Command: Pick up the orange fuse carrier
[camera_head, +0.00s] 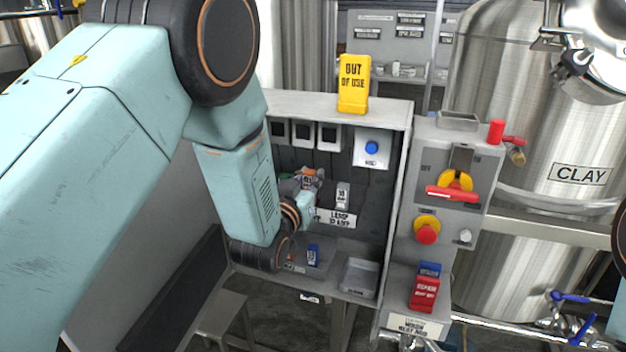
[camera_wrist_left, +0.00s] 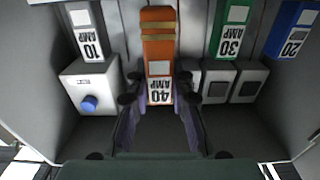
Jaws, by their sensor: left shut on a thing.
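The orange fuse carrier, with a white "40 AMP" label, is between the fingers of my left gripper (camera_wrist_left: 160,98) in the left wrist view. It also shows in the head view as a small orange patch (camera_head: 309,171) inside the open grey cabinet. My left gripper (camera_head: 304,183) is shut on it, with one finger on each side of the label end. My forearm and wrist hide part of the cabinet in the head view. I cannot tell whether the carrier still touches the back panel. My right gripper is out of view.
In the wrist view are a grey 10 AMP carrier (camera_wrist_left: 88,32), a green 30 AMP carrier (camera_wrist_left: 232,32) and a blue 20 AMP carrier (camera_wrist_left: 291,28). A white box with a blue button (camera_head: 372,147) is near. A yellow "OUT OF USE" sign (camera_head: 354,84) stands on the cabinet top (camera_head: 300,104).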

